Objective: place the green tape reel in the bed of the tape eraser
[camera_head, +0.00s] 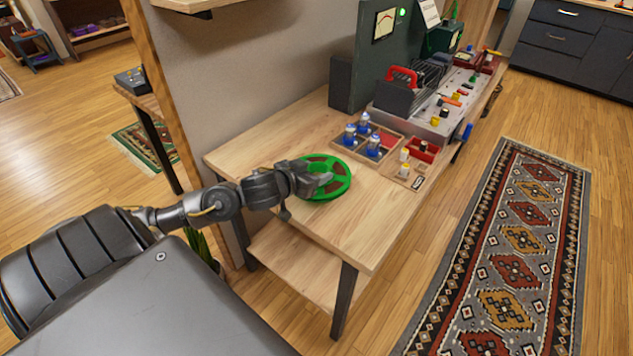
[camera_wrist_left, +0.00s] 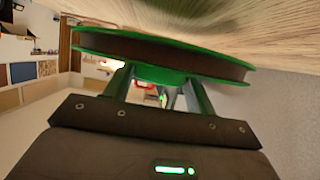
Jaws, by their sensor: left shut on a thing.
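The green tape reel (camera_head: 331,177) is a spoked green disc wound with brown tape, over the near part of the wooden workbench. My left gripper (camera_head: 311,180) is at its left side and partly covers it. In the left wrist view the reel (camera_wrist_left: 165,55) is seen edge-on, with my left gripper's fingers (camera_wrist_left: 165,85) shut on its green middle. The wood surface is close beside it; I cannot tell whether they touch. I cannot tell for sure which device is the tape eraser. My right gripper is not in view.
A wooden tray with blue-capped bottles (camera_head: 350,134) stands just behind the reel. Beyond are a grey machine (camera_head: 430,112) with a red handle and a tall dark green cabinet (camera_head: 376,50). A dark device (camera_head: 131,80) sits on another table at left. The front bench top is clear.

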